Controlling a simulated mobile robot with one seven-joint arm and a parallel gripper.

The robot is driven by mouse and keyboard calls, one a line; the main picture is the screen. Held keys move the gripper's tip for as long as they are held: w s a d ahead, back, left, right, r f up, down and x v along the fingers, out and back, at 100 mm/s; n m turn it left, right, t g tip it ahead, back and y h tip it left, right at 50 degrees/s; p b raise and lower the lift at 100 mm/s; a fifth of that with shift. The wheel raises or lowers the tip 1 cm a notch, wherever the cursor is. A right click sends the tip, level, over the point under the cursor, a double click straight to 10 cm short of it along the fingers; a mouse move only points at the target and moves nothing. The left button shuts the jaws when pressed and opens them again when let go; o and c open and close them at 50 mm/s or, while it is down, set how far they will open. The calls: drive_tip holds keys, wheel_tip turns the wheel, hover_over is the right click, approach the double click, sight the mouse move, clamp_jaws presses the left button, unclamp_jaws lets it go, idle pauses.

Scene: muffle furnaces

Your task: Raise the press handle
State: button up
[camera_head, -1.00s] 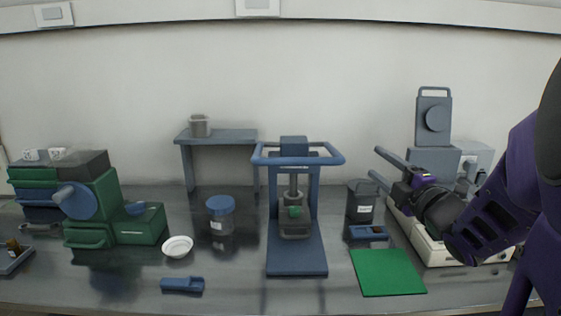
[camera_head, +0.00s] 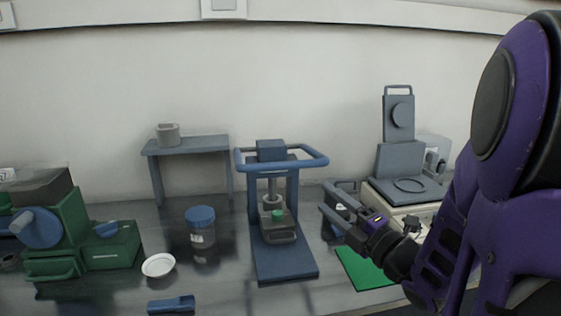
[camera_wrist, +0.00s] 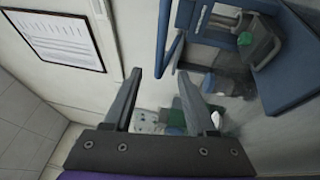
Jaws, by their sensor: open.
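The press (camera_head: 285,262) is blue, with a flat base plate, an upright back and a looped blue handle (camera_head: 318,161) at its top. Below the handle, a grey rod leads down to a grey block with a green piece (camera_head: 278,214). My gripper (camera_head: 333,197) is open and empty, to the right of the press and lower than the handle, apart from it. In the wrist view, my gripper (camera_wrist: 160,78) shows its two fingers spread wide with nothing between them. The press (camera_wrist: 300,65) appears there at the upper right, and the handle's bar (camera_wrist: 169,55) seems to lie beyond the fingertips.
A green mat (camera_head: 362,270) lies under my arm. Behind it stands a machine with an upright blue-grey panel (camera_head: 397,118). Left of the press are a blue-lidded jar (camera_head: 201,228), a white dish (camera_head: 158,265), a blue scoop-like item (camera_head: 171,304) and a green machine (camera_head: 110,245).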

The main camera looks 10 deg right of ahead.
sight(288, 166)
drive_tip(key=p+x, duration=0.5)
drive_tip(key=x, duration=1.1)
drive_tip(key=shift+w+a, duration=0.1)
drive_tip(key=shift+w, duration=0.25)
drive_tip(key=shift+r, duration=0.1)
clamp_jaws()
idle(0.6)
